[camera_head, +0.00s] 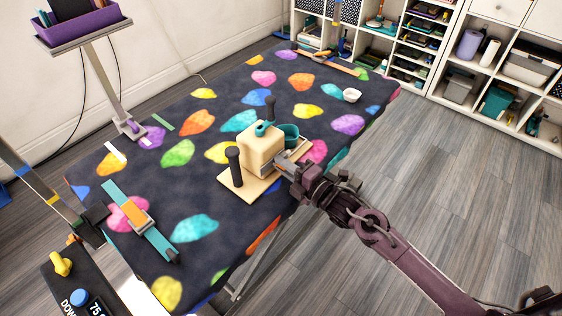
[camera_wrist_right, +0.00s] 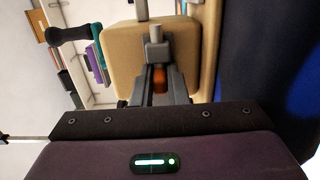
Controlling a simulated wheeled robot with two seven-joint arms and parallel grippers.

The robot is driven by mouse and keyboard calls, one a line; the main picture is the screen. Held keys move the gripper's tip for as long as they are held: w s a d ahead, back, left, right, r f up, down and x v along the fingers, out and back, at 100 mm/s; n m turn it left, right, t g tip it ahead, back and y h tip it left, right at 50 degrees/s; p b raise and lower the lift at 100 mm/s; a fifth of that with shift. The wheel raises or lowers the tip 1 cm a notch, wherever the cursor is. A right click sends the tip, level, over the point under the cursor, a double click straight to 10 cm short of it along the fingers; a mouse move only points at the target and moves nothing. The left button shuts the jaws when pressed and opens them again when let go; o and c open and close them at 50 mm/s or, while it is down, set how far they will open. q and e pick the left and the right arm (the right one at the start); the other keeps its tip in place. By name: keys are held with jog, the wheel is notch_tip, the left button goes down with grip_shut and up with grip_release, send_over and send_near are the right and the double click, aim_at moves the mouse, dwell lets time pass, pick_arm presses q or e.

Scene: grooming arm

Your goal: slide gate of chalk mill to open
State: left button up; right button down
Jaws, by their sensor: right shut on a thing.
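The chalk mill (camera_head: 262,146) is a cream block on a flat cream base, standing on the patterned table. It has a dark upright handle (camera_head: 234,165), a teal part with a dark knob on top, and a teal cup (camera_head: 290,133) beside it. My right gripper (camera_head: 286,168) is at the mill's right side, shut on the gate there. In the right wrist view the gripper fingers (camera_wrist_right: 160,92) point at the cream block (camera_wrist_right: 132,60), by a grey post (camera_wrist_right: 157,45). An orange patch shows between the fingers. The gate is mostly hidden. My left gripper is not in view.
The dark table (camera_head: 200,105) has bright stone shapes. A teal and orange strap-like object (camera_head: 140,222) lies front left, and a small white cup (camera_head: 352,95) sits at the back right. A purple bin (camera_head: 82,22) stands on a post at the left. Shelves line the back.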

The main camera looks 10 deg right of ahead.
aim_at(268, 165)
jog(key=shift+s+a, duration=0.1)
jog(key=shift+s+a+f+p, duration=0.1)
jog(key=shift+s+a+p, duration=0.2)
jog(key=shift+s+a, duration=0.5)
jog(key=shift+w+a, duration=0.1)
jog(key=c, duration=1.3)
grip_release()
jog(key=shift+c, duration=0.2)
jog(key=shift+p+v, duration=0.5)
jog(key=shift+v, duration=0.4)
jog(key=p+v, duration=0.2)
jog(key=v, duration=0.4)
jog(key=shift+p, duration=0.3)
